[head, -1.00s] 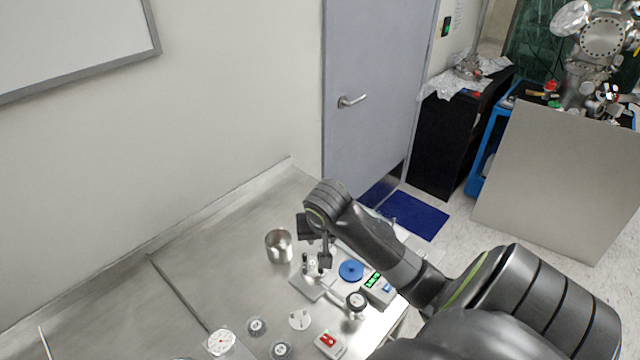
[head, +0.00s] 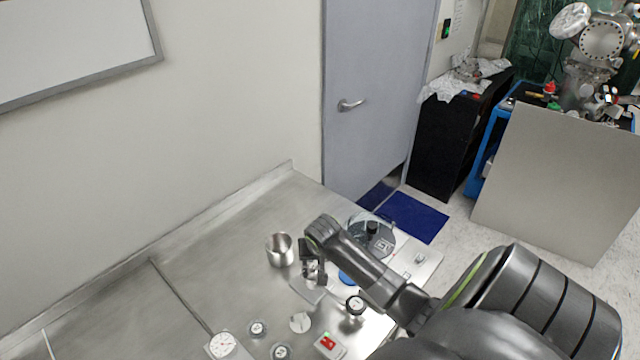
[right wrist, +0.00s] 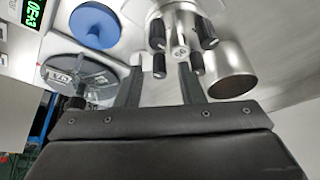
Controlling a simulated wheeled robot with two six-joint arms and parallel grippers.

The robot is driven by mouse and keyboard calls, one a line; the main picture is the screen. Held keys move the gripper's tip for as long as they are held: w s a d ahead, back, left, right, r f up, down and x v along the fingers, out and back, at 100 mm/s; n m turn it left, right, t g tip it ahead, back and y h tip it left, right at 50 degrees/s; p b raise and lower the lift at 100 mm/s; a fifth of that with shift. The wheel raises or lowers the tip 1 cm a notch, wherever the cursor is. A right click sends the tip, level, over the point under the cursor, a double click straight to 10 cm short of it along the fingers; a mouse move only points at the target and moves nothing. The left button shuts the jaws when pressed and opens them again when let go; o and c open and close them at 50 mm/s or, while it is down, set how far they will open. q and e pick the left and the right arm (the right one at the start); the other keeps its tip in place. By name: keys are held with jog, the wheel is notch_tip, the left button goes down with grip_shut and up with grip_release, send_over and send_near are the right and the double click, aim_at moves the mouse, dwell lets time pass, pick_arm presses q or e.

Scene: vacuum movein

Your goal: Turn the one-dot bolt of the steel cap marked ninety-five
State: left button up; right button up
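A steel cap (right wrist: 178,20) with several black-handled bolts around its rim shows at the top middle of the right wrist view. One black bolt handle (right wrist: 158,65) sits between the finger tips. My right gripper (right wrist: 161,70) is open, its fingers apart with the cap just beyond. In the head view my right gripper (head: 312,270) hangs over the steel base plate (head: 307,291) and hides most of the cap. My left gripper is not in view.
A steel cup (head: 281,252) stands left of the gripper. Right of it are a blue disc (head: 347,279) and a clear-and-dark round piece (head: 372,236). The table's left side is bare.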

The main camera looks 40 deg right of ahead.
jog(key=shift+c, duration=0.3)
grip_shut()
jog(key=shift+m, duration=0.3)
jog(key=m+g+h, duration=0.1)
jog(key=m, duration=0.2)
jog(key=shift+w+a+m, duration=0.1)
jog(key=shift+m, duration=0.2)
jog(key=m+g, duration=0.1)
jog(key=m, duration=0.3)
jog(key=shift+w+m+g+h, duration=0.1)
jog(key=shift+m+g+h, duration=0.2)
jog(key=shift+g+h, duration=0.1)
jog(key=m+g, duration=0.1)
jog(key=m, duration=0.3)
jog(key=shift+w+g, duration=0.15)
jog(key=shift+g, duration=0.25)
jog(key=m, duration=0.2)
jog(key=m+g, duration=0.1)
jog(key=m, duration=0.1)
jog(key=shift+m+g+y, duration=0.3)
jog(key=shift+y, duration=0.1)
